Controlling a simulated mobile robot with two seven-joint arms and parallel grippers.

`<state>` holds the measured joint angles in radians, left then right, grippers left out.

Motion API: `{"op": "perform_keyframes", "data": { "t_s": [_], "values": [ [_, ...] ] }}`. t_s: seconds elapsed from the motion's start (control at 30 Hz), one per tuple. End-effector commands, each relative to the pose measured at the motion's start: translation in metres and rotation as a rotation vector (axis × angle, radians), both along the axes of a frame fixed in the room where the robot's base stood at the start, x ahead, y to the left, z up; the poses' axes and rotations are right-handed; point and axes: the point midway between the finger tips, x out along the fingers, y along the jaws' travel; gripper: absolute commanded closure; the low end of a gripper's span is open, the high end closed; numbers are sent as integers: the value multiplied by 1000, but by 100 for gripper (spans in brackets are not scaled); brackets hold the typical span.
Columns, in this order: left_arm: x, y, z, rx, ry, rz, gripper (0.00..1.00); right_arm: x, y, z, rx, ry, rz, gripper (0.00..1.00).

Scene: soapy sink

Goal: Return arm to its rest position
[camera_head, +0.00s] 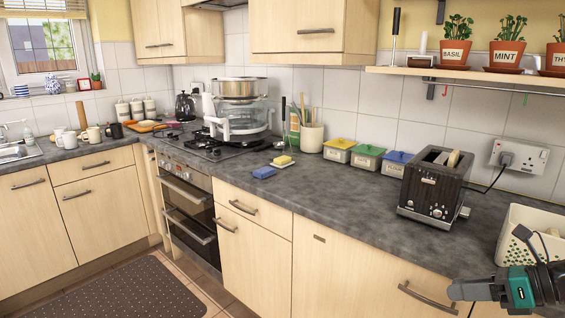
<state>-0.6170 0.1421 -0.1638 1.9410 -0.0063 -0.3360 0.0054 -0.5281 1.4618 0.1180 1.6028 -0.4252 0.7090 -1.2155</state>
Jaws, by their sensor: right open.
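My right gripper (468,289) is at the lower right of the head view, in front of the counter's front edge and over the cupboard door. It points left, and nothing shows held in it. It looks open, though its fingers are seen from the side. Part of my right arm, black with a teal patch, comes in from the right edge. My left gripper and left arm are not in view.
A white perforated basket (534,235) stands on the counter (330,205) behind my right gripper. A black toaster (434,184) is left of it. The sink (14,152) is at the far left. The counter's front middle is clear.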

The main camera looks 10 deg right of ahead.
Motion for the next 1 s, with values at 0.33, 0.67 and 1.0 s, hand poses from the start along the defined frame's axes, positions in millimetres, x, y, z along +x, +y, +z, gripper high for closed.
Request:
{"op": "perform_keyframes", "data": {
  "t_s": [0.33, 0.67, 1.0],
  "values": [
    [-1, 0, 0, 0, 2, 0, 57, -43, 48, -114, 828, 374, -721, 57],
    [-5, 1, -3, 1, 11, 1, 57, -93, 146, -193, 1642, 840, -1315, 57],
    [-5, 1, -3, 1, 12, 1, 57, -119, 238, -214, 2165, 1220, -1662, 57]
  ]
}}
